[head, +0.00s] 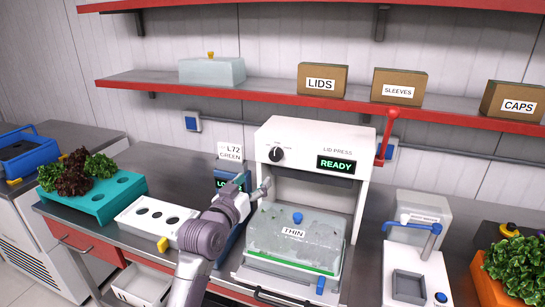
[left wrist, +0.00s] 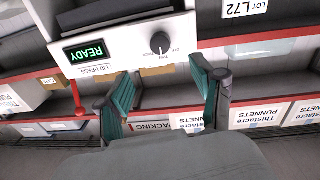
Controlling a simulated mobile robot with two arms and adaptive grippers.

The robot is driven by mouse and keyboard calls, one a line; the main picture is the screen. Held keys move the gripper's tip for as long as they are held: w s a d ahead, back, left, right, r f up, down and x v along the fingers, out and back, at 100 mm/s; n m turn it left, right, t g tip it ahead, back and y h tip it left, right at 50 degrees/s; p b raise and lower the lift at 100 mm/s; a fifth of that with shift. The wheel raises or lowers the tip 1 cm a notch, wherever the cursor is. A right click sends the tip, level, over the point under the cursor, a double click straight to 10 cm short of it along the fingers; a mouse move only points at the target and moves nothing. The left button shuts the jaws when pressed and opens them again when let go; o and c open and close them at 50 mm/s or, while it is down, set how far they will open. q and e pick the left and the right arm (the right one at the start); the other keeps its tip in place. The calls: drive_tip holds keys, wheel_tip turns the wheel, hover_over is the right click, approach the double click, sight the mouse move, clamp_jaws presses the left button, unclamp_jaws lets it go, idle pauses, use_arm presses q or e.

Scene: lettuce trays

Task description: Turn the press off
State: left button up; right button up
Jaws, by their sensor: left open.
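The lid press (head: 308,135) is a white machine with a red lever (head: 387,138) on its right side and a lit green READY display (head: 336,164). Its black dial knob (head: 277,154) is on the upper left of the front. The knob also shows in the left wrist view (left wrist: 159,43), upside down, with small labels around it; its white mark seems to face a label other than OFF. My left gripper (head: 252,186) is open and empty, in front of and below the knob, apart from it. Its two green-padded fingers show in the left wrist view (left wrist: 165,92). My right gripper is not in view.
A clear-lidded tray labelled THIN (head: 293,246) sits in the press. A white holed tray (head: 140,222) and a teal tray with lettuce (head: 102,205) stand to the left. A white device with a blue handle (head: 412,235) stands right. A red-edged shelf (head: 270,92) with boxes runs above.

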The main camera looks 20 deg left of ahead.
sight(274, 156)
use_arm(q)
drive_tip(key=w+p, duration=0.1)
drive_tip(key=w, duration=0.3)
drive_tip(key=w+p, duration=0.1)
drive_tip(key=w, duration=0.3)
drive_tip(key=w+d, duration=0.1)
drive_tip(key=w, duration=0.3)
drive_tip(key=shift+w+d+r+p, duration=0.1)
drive_tip(key=shift+r+p, duration=0.1)
drive_tip(key=shift+p, duration=0.2)
drive_tip(key=shift+w+f, duration=0.1)
drive_tip(key=shift+w, duration=0.7)
drive_tip(key=c, duration=1.1)
drive_tip(key=shift+c, duration=0.2)
